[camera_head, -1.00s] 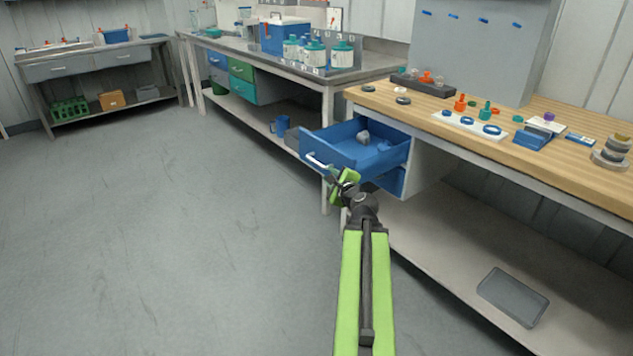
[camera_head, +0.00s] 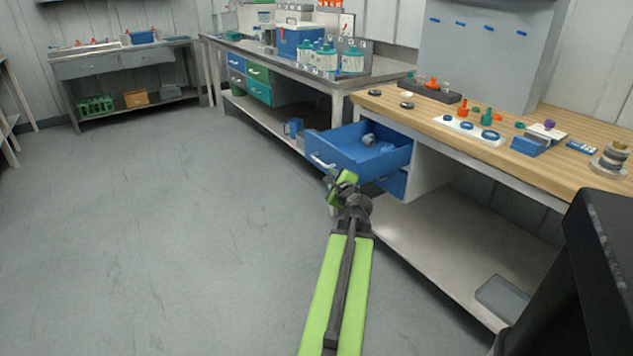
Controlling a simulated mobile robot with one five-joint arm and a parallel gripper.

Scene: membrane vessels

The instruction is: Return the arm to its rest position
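My arm, with a green forearm, reaches forward from the bottom of the head view. My gripper (camera_head: 338,182) is at its far end, just in front of and below the handle of an open blue drawer (camera_head: 345,160). The fingers are small and partly hidden by the wrist, so I cannot tell whether they are open or shut, or whether they touch the drawer handle (camera_head: 322,161). The drawer is pulled out from under the wooden bench and holds a greyish object (camera_head: 369,140) and a bluish one beside it.
The wooden bench (camera_head: 560,160) on the right carries rings, small bottles and a dark rack. A grey tray (camera_head: 502,297) lies on its lower shelf. A metal bench (camera_head: 380,75) with bottles stands behind. The floor (camera_head: 170,210) on the left is clear.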

